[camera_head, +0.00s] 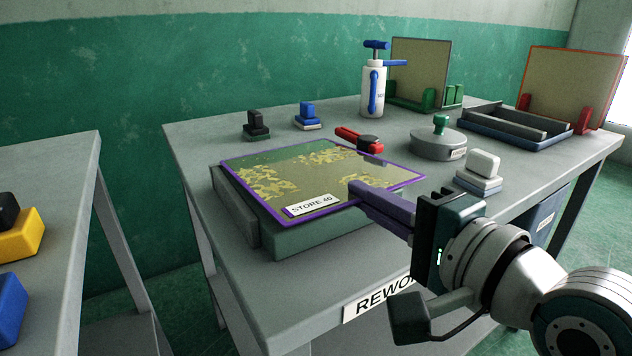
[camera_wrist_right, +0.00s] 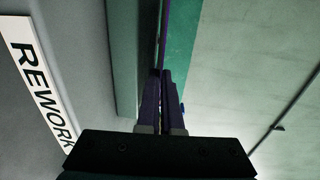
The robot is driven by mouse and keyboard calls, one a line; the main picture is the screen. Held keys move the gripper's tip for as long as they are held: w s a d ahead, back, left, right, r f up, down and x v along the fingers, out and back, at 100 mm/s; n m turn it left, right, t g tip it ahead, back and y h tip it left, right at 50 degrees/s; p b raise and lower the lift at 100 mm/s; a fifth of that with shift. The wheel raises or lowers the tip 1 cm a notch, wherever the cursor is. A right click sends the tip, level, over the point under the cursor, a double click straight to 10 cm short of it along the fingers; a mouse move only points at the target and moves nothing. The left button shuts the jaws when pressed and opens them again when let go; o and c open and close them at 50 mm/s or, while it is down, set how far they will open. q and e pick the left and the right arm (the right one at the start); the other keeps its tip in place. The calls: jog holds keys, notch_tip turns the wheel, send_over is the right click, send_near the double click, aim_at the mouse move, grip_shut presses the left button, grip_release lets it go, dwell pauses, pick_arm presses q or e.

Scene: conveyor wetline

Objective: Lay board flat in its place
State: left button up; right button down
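The board (camera_head: 345,160) is a thin panel with a purple edge, a yellowish blotched face and a "STORE 40" label. It lies about level over a low grey-green block (camera_head: 320,232) on the rework table, face up. I cannot tell whether it touches the block all over. My right gripper (camera_head: 358,190) is at the board's near edge, its purple fingers shut on that edge. In the right wrist view the fingers (camera_wrist_right: 164,75) close on the thin purple edge, seen edge-on beside the block (camera_wrist_right: 122,60). My left gripper is not in view.
A red-and-black tool (camera_head: 362,140) lies just behind the board. Black and blue handled blocks (camera_head: 256,127), a white spray bottle (camera_head: 373,92), a round grey lid (camera_head: 438,144) and a white-topped block (camera_head: 480,170) stand around. Upright panels (camera_head: 420,70) and an empty tray (camera_head: 515,125) are farther back.

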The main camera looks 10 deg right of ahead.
aim_at(347, 212)
jog(key=shift+f+b, duration=0.35)
jog(key=shift+f, duration=0.05)
dwell(0.5)
jog(key=c, duration=1.1)
grip_release()
jog(key=shift+f, duration=0.2)
jog(key=shift+f+b, duration=1.05)
jog(key=shift+f, duration=0.1)
jog(key=shift+s, duration=0.1)
